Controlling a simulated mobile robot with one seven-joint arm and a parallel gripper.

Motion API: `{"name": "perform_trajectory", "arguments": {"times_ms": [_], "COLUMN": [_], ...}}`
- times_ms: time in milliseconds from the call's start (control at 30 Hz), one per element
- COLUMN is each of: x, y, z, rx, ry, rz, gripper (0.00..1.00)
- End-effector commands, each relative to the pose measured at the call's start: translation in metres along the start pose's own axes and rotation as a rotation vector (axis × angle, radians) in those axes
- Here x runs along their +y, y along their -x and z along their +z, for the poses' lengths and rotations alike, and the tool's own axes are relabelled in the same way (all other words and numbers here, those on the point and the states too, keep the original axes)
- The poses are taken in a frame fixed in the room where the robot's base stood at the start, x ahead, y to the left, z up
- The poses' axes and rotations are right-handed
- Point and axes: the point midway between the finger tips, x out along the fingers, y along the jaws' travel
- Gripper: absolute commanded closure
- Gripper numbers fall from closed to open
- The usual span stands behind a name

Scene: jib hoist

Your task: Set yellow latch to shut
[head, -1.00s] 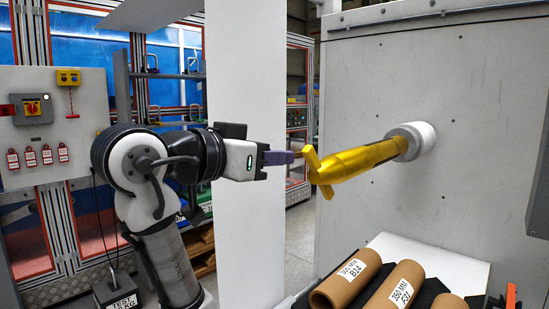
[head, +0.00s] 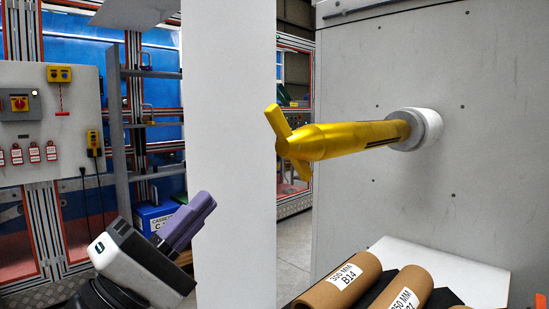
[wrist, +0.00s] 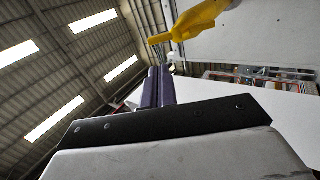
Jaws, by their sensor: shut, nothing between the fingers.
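The yellow latch (head: 345,140) is a long yellow shaft with a crossbar (head: 287,143) at its free end. It sticks out to the left from a grey collar on a grey panel. The crossbar is tilted, its upper arm to the upper left and its lower arm to the lower right. My gripper (head: 205,203), with purple fingers, is lower left of the latch and apart from it. Its fingers are together and empty, pointing up and right. In the wrist view, the fingers (wrist: 158,72) stand below the yellow latch (wrist: 200,18), which is partly cut off by the top edge.
A white upright panel (head: 232,120) stands behind my gripper. Brown cardboard rolls (head: 340,282) lie on a rack below the latch. A grey control board (head: 50,125) with a red switch is at the left. Open air lies between gripper and latch.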

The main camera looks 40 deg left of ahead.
Motion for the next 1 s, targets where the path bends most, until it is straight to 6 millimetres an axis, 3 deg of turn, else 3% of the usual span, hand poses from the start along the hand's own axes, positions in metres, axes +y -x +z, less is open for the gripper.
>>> {"name": "perform_trajectory", "arguments": {"times_ms": [100,233,700,1000], "x": [0.000,0.003,0.006,0.004], "y": [0.005,-0.007,-0.103,-0.132], "z": [0.002,0.002,0.002,0.002], "rx": [0.002,0.001,0.000,0.002], "ry": [0.052,0.058,0.056,0.054], "rz": [0.023,0.025,0.023,0.022], "gripper": [1.00,1.00,1.00,1.00]}}
